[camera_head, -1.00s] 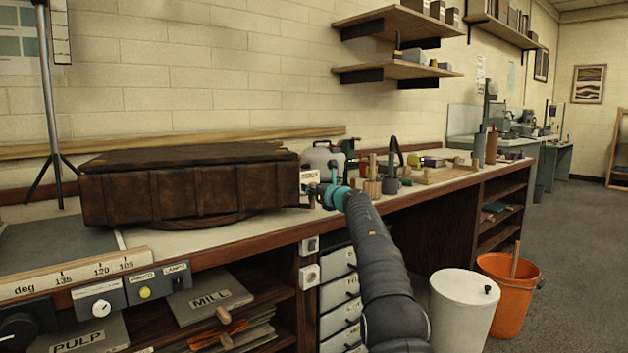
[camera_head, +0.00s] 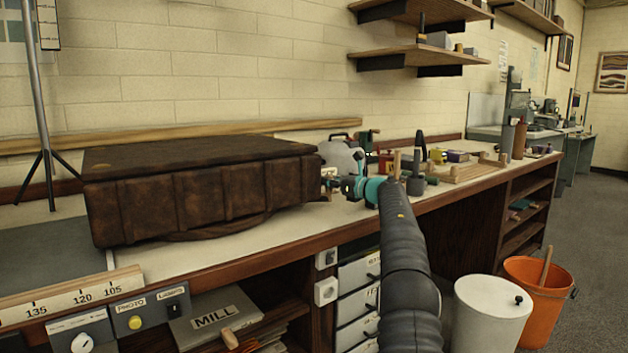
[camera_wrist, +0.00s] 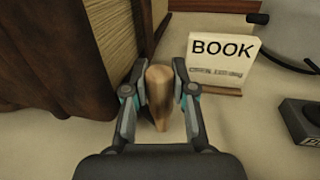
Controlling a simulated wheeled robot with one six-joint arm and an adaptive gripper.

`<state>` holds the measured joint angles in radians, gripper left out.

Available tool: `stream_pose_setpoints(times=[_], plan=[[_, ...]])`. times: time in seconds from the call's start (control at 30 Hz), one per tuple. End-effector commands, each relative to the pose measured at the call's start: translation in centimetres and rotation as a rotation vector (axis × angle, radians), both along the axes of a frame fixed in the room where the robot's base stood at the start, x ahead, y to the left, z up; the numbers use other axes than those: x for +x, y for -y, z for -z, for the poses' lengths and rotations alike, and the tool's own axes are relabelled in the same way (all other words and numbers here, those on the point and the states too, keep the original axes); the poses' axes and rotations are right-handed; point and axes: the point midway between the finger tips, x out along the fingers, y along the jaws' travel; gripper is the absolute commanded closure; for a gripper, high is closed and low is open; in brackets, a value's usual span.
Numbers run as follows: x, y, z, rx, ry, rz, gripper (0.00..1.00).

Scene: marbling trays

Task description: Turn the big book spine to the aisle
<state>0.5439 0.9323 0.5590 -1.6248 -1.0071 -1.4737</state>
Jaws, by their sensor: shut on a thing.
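The big book (camera_head: 215,190) is a thick brown leather volume lying flat on a round wooden turntable (camera_head: 213,232) on the bench. Its ribbed spine faces the bench front, slightly angled. In the wrist view the book's dark cover and page edges (camera_wrist: 112,30) stand at the left. My gripper (camera_head: 338,186) is at the book's right end. In the wrist view my gripper (camera_wrist: 159,80) is shut on an upright wooden peg (camera_wrist: 160,100), one finger on each side. What the peg is fixed to is hidden.
A card reading BOOK (camera_wrist: 222,62) stands just right of the peg. A grey jug (camera_head: 342,158) and small tools stand behind my gripper. A white bin (camera_head: 490,312) and an orange bucket (camera_head: 538,300) stand on the floor at the right.

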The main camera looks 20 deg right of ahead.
Motion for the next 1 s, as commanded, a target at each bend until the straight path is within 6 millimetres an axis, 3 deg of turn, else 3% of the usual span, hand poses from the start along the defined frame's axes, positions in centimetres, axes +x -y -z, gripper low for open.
stream_pose_setpoints(times=[0.03, 0.37, 0.4, 0.5, 1.0], plan=[[-0.02, 0.69, -0.17, 0.001, 0.004, 0.017, 1.0], [0.01, 0.52, -0.32, 0.002, 0.007, 0.016, 1.0], [0.02, 0.51, -0.34, 0.002, 0.007, 0.016, 0.67], [0.04, 0.45, -0.33, 0.002, 0.006, 0.014, 0.48], [-0.79, 0.32, -0.26, 0.001, 0.002, 0.003, 0.48]])
